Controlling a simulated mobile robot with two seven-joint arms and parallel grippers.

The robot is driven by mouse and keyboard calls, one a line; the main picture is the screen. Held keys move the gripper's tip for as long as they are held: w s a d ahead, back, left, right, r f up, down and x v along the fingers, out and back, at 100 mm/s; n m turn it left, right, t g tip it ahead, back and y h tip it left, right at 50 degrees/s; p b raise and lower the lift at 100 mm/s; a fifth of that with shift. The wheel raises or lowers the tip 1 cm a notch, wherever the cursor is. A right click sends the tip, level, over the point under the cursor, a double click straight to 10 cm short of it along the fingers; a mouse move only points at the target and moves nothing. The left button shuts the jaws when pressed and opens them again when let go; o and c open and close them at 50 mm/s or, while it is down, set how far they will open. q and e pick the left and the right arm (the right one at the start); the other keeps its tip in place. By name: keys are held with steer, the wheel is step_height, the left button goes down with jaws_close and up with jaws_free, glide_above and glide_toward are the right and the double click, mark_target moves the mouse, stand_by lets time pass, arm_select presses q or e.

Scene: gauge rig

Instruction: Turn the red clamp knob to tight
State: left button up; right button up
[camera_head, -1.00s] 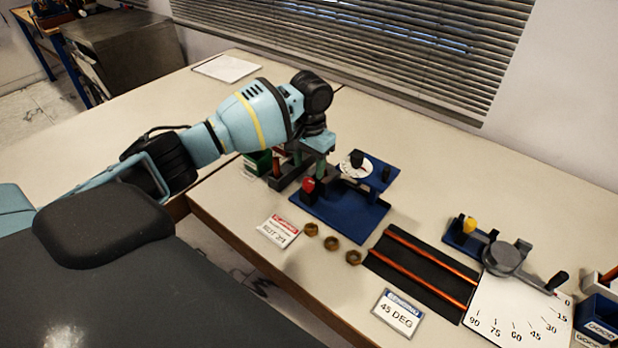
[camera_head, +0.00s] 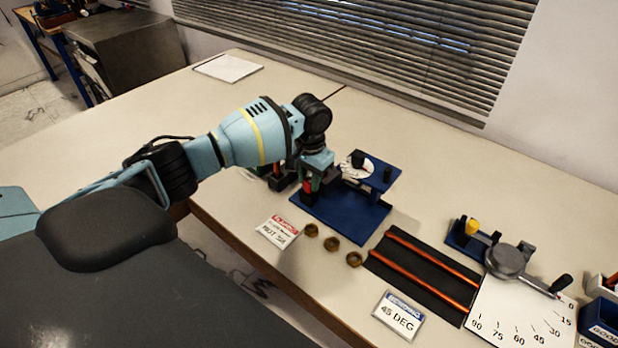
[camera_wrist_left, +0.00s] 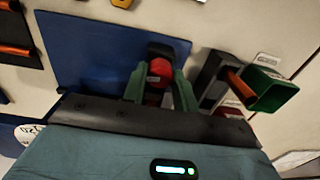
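The red clamp knob (camera_wrist_left: 160,70) sits at the near left corner of the blue fixture base (camera_head: 348,214). In the head view it shows as a red patch (camera_head: 309,187) beneath my left gripper (camera_head: 312,181). In the left wrist view, the two green fingers of my left gripper (camera_wrist_left: 160,82) stand on either side of the knob, around its upper part. Whether the fingers touch or press on the knob cannot be told. The knob's lower part is hidden. My right gripper is in no view.
A raised blue plate with a white dial (camera_head: 358,168) stands close to the right of the gripper. A green box (camera_wrist_left: 268,90) lies close by.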

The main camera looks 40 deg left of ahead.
arm_select(q)
steer(key=shift+c, duration=0.8)
steer(key=shift+r+m+p, duration=0.25)
steer(key=shift+m+p, duration=0.15)
steer(key=shift+p, duration=0.15)
steer(key=shift+f+m, duration=0.2)
steer(key=shift+m, duration=0.3)
steer(key=o, duration=1)
steer(key=shift+c, duration=0.2)
